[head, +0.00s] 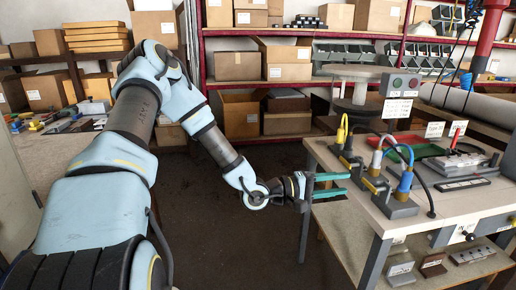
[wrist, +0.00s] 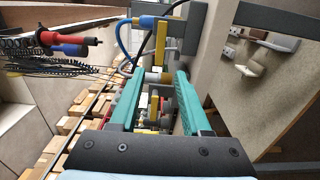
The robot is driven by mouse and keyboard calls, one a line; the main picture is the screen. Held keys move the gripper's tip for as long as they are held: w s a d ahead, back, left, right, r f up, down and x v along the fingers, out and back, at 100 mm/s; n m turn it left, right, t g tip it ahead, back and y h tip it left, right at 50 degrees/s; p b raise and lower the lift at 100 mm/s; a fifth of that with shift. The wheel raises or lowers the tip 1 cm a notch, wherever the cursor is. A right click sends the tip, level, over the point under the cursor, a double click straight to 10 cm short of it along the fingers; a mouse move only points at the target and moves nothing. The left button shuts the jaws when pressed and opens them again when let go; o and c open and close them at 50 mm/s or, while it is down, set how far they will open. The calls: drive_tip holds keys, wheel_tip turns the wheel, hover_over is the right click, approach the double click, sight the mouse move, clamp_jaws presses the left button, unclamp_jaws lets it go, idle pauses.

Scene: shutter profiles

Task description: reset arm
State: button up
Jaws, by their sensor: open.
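My arm reaches forward from the left in the head view, bent at the elbow. My gripper (head: 330,184) has two green fingers, spread apart, at the left edge of the workbench (head: 344,224). In the wrist view my gripper (wrist: 156,95) shows the same fingers with a clear gap between them. Nothing is held between the fingers. Grey clamp blocks with yellow parts and cables, such as the clamp block with the blue cable (head: 397,203), stand on the bench beyond the fingertips.
A control box with buttons (head: 400,84) stands at the back of the bench. A red-handled device (head: 456,160) sits at the right. Shelves with cardboard boxes (head: 286,62) line the back wall. A cluttered side table (head: 70,140) is at left. The floor (head: 220,215) below my forearm is clear.

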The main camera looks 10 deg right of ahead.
drive_tip(key=w+a+f+m+t+y+p, duration=0.1)
drive_tip(key=w+a+t+y, duration=0.2)
drive_tip(key=a, duration=0.4)
drive_tip(key=w+a+f+m+y, duration=0.1)
drive_tip(key=w+a+f+y, duration=0.15)
drive_tip(key=a+y, duration=0.35)
drive_tip(key=w+a+f+t+y+p, duration=0.1)
drive_tip(key=w+a+t+y, duration=0.2)
drive_tip(key=a, duration=0.4)
drive_tip(key=a+r+g+y, duration=0.1)
drive_tip(key=a+r+y, duration=0.35)
drive_tip(key=a, duration=0.75)
drive_tip(key=s+a+r+n+g+y+p, duration=0.1)
drive_tip(key=s+a+r+g+p, duration=0.1)
drive_tip(key=s+a+r, duration=0.5)
drive_tip(key=s+a, duration=0.2)
drive_tip(key=shift+s, duration=0.3)
drive_tip(key=shift+o, duration=0.2)
